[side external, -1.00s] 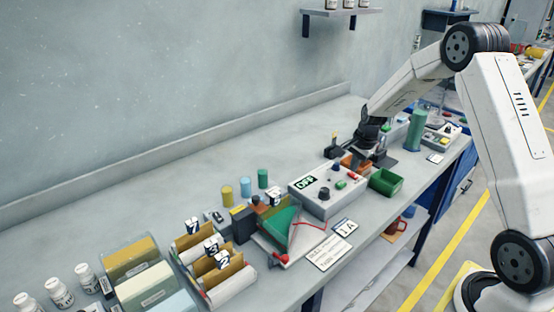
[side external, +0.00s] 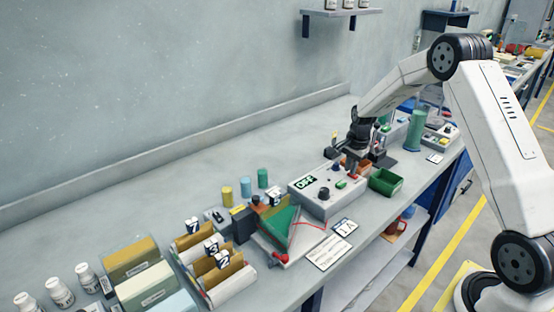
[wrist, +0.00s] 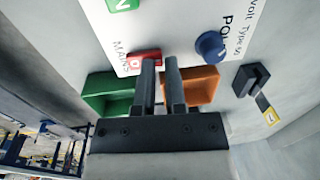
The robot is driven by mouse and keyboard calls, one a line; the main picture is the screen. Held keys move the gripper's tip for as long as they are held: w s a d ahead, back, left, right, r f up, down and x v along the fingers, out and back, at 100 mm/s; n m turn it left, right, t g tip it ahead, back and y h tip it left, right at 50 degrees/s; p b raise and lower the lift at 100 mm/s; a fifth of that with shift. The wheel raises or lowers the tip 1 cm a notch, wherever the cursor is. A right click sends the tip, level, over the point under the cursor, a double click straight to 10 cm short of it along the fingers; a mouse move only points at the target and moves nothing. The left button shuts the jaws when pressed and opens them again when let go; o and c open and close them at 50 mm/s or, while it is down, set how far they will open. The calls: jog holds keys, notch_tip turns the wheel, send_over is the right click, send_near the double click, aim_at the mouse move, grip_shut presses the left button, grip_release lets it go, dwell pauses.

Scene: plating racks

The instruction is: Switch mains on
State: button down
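In the wrist view, a red switch (wrist: 143,54) lies beside the word "MAINS" on the box's face (wrist: 175,25). A blue knob (wrist: 210,45) is to its right. My gripper (wrist: 160,60) points at this edge of the box, its left fingertip at or just in front of the red switch; contact cannot be told. In the side view my gripper (side external: 358,155) is behind the box.
A green bin (side external: 386,182) and an orange bin (wrist: 202,88) stand close beside the box. A black lever-like part with a yellow tag (wrist: 258,92) is to the right in the wrist view. A green cylinder (side external: 416,130) stands further back. Folders and bottles fill the near bench.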

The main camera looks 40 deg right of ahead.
aim_at(357, 176)
jog(key=shift+s+f, duration=0.4)
jog(key=shift+f, duration=0.2)
jog(key=shift+s, duration=0.6)
notch_tip(357, 176, up, 15)
jog(key=shift+s+d, duration=0.15)
jog(key=shift+s, duration=0.1)
dwell(0.6)
jog(key=shift+s, duration=0.1)
jog(key=shift+s+a+r+t, duration=0.1)
jog(key=shift+s+a+t, duration=0.1)
jog(key=shift+s+t, duration=0.3)
